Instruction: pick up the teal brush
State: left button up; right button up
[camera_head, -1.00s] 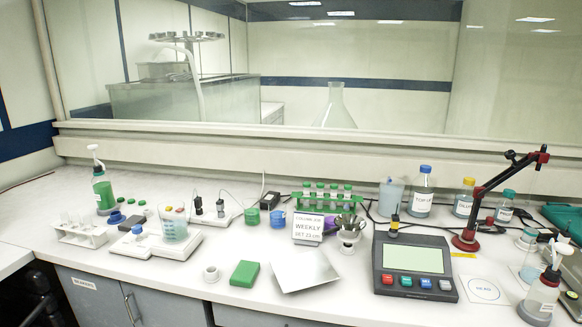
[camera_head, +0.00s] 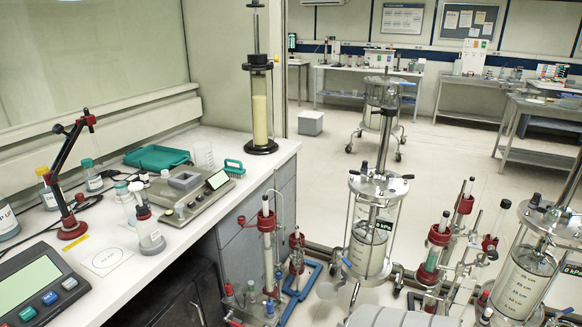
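A small teal brush (camera_head: 234,168) with a handle-like top lies near the right end of the white counter (camera_head: 108,240). It sits just right of a grey instrument with a small screen (camera_head: 217,180) and left of a tall column filled with pale yellow material (camera_head: 260,108). The brush is small in view, so its bristles are hard to make out. Neither of my grippers is in view.
A teal tray (camera_head: 157,158) lies behind the instrument. A red-jointed stand (camera_head: 72,228) and bottles, including a wash bottle (camera_head: 149,232), stand to the left. Glass columns (camera_head: 371,235) and red-capped stands fill the floor area right of the counter. Open floor lies beyond.

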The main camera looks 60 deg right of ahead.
aim_at(239, 173)
jog(key=z, duration=1.6)
